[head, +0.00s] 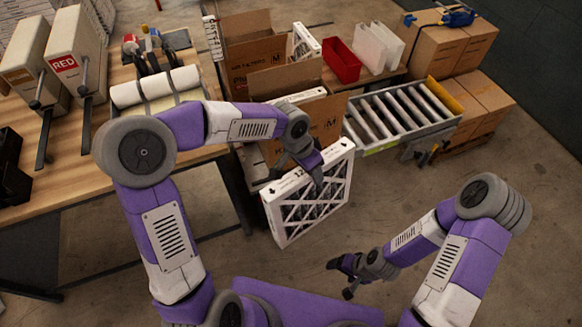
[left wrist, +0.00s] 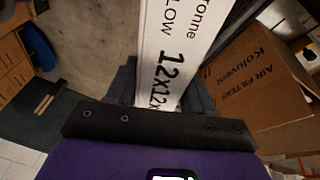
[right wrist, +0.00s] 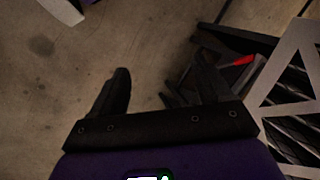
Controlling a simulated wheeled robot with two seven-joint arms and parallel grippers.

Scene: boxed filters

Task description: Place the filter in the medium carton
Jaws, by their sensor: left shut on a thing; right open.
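The filter (head: 310,200) is a white-framed square panel with a lattice face. My left gripper (head: 312,170) is shut on its top edge and holds it upright in front of the cartons. In the left wrist view its white edge (left wrist: 180,50) reads "12x12x" between the fingers. The open brown carton marked M (head: 325,120) stands just behind the filter, partly hidden by my left arm; a carton (left wrist: 262,80) also shows at the right of the left wrist view. My right gripper (head: 347,277) is open and empty, low over the floor, right of the filter; its fingers (right wrist: 160,95) show apart.
Another open carton marked M (head: 255,50) stands behind. A red bin (head: 341,60), white panels (head: 377,47) and a roller conveyor (head: 405,112) lie to the right. A wooden bench (head: 100,155) with tools fills the left.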

